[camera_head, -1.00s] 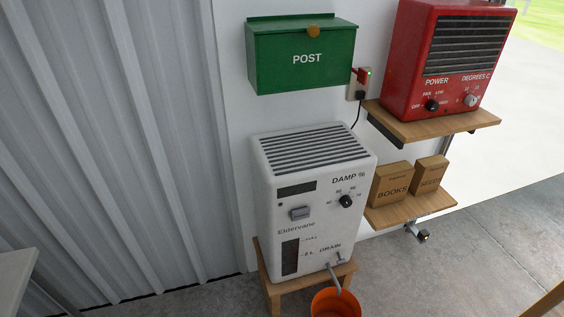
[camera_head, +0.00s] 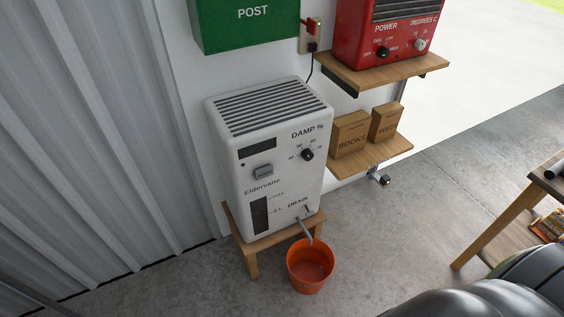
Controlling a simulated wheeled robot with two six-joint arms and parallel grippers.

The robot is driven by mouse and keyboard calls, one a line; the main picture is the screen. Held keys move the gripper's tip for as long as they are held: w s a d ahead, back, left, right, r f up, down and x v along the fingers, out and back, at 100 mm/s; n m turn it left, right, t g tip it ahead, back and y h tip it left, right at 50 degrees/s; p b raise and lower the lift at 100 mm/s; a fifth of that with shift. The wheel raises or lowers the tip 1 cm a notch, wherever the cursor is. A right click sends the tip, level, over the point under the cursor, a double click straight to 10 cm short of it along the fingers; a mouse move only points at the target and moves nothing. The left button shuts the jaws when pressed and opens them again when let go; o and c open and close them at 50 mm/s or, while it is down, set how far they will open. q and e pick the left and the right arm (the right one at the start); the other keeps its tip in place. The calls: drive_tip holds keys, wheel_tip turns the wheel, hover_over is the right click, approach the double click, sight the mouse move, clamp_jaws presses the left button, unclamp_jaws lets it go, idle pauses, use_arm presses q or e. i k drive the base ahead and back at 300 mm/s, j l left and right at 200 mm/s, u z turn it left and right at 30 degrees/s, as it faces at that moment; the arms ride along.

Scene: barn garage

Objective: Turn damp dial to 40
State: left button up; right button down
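The damp dial (camera_head: 307,155) is a small black knob under the "DAMP %" label on the upper right of the front of a white dehumidifier (camera_head: 225,185). Small numbers are printed around the dial; the one at its left looks like 40. The dial's pointer is too small to read for certain. The dehumidifier has a vented top, a dark display, a grey button (camera_head: 263,172) and a drain spout, and stands on a low wooden stool (camera_head: 252,262). Neither of my grippers shows in the view.
An orange bucket (camera_head: 309,268) stands below the drain spout. Wooden shelves right of the dehumidifier hold boxes (camera_head: 351,138) and a red heater (camera_head: 384,28). A green post box (camera_head: 246,25) hangs above. A wooden table (camera_head: 512,215) and a dark rounded object (camera_head: 490,298) are at right.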

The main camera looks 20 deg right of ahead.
sight(308, 154)
drive_tip(key=k+l, duration=0.1)
drive_tip(key=l, duration=0.5)
drive_tip(key=l+u, duration=0.1)
drive_tip(key=l, duration=0.45)
drive_tip(key=k+l, duration=0.15)
drive_tip(key=l, duration=0.45)
